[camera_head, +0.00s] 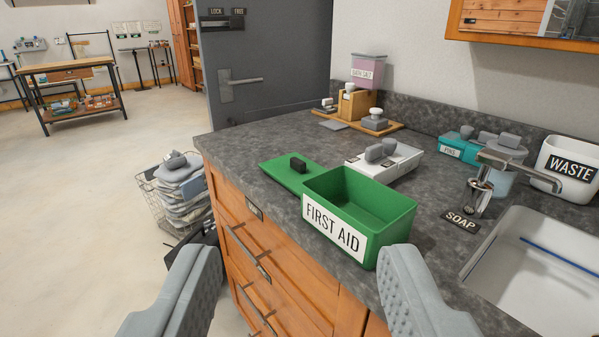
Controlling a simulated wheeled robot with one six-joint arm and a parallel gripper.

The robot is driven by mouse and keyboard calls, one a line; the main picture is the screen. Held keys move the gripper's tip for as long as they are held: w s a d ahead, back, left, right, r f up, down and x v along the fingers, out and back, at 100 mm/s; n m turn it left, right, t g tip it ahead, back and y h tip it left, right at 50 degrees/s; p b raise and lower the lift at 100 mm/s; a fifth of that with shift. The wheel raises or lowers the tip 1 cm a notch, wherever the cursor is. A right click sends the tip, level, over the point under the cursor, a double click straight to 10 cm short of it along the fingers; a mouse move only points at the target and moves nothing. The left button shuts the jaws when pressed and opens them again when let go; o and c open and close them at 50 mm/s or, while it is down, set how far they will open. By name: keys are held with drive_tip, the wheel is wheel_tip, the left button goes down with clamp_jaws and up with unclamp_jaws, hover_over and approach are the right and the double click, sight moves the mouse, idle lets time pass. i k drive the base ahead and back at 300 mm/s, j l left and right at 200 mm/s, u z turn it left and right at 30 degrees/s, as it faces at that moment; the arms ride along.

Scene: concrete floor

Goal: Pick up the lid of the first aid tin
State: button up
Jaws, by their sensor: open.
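The green first aid tin (345,226) stands open and looks empty on the grey countertop, with a white "FIRST AID" label on its front. Its flat green lid (284,177) lies on the counter just behind and left of the tin, with a dark knob (298,165) on top. The tin hides part of the lid's right side. My gripper (290,268) is open and empty in the foreground, its two grey fingers wide apart. It is nearer to me than the tin, and the lid is beyond it.
A white box (400,162) with grey knobs stands close behind the tin. A tap (482,185), a sink (535,262) and a white waste bin (567,168) are at the right. Wooden drawers (250,255) are below the counter, and a wire basket (160,205) stands on the floor at left.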

sight(290, 170)
drive_tip(key=i+j+z, duration=0.35)
drive_tip(key=j, duration=0.3)
drive_tip(key=i+j+z, duration=0.15)
drive_tip(key=j, duration=0.2)
drive_tip(key=i, duration=0.05)
